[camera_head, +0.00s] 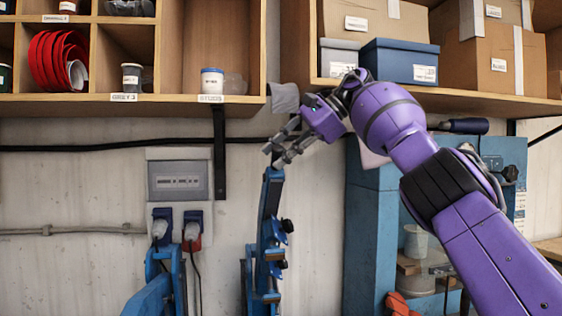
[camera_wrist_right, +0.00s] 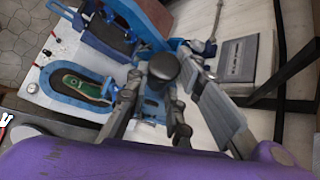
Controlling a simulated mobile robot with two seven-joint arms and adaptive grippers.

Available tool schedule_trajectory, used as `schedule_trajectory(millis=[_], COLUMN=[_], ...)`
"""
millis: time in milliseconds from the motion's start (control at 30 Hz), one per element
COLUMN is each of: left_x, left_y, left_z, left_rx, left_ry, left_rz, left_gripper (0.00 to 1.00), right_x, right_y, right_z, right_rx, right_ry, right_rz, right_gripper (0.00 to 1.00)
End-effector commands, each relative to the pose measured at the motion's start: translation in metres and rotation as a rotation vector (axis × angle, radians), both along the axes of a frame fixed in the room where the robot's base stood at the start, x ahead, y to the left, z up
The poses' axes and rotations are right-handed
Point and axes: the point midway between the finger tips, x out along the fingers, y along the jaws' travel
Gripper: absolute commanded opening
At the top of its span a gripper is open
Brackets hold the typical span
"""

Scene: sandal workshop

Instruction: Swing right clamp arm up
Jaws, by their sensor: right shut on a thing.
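The right clamp arm (camera_head: 268,215) is a long blue bar standing upright, slightly tilted, in the head view. My right gripper (camera_head: 278,152) is at its top end, fingers pointing down and left. In the right wrist view the fingers are shut around a black round knob (camera_wrist_right: 163,67), the handle of the blue clamp arm. The finger contact is partly hidden. Below it in that view, a green sandal sole (camera_wrist_right: 86,87) lies in a blue frame on a white plate (camera_wrist_right: 58,117). My left gripper is not in view.
A wooden shelf (camera_head: 130,107) runs above my right gripper, with a blue box (camera_head: 398,62) on it. A grey wall box (camera_head: 180,180) with plugs is at left. A blue machine (camera_head: 368,225) stands behind my right arm. Another blue arm (camera_head: 150,300) is at lower left.

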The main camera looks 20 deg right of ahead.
Motion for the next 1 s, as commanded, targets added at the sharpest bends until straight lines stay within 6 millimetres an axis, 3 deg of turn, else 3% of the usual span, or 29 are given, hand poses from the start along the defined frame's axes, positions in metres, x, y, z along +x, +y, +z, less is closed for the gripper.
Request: schedule_trajectory(millis=[400,433,533,1000], left_x=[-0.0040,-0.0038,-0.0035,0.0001], left_y=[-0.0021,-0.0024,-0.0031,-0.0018], left_z=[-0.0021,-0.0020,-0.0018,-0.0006], left_rx=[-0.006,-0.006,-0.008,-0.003], left_ry=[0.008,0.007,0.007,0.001], left_rz=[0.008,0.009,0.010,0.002], left_gripper=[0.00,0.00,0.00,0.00], right_x=[0.0004,0.0004,0.0003,-0.0048], right_y=[-0.0006,-0.0006,-0.0005,-0.0078], right_z=[-0.0001,-0.0001,-0.0001,0.0088], right_rx=[-0.001,-0.001,0.000,0.001], right_ry=[0.001,0.001,0.002,0.002], right_rz=[-0.002,-0.002,-0.001,-0.004], right_gripper=[0.00,0.23,0.34,0.34])
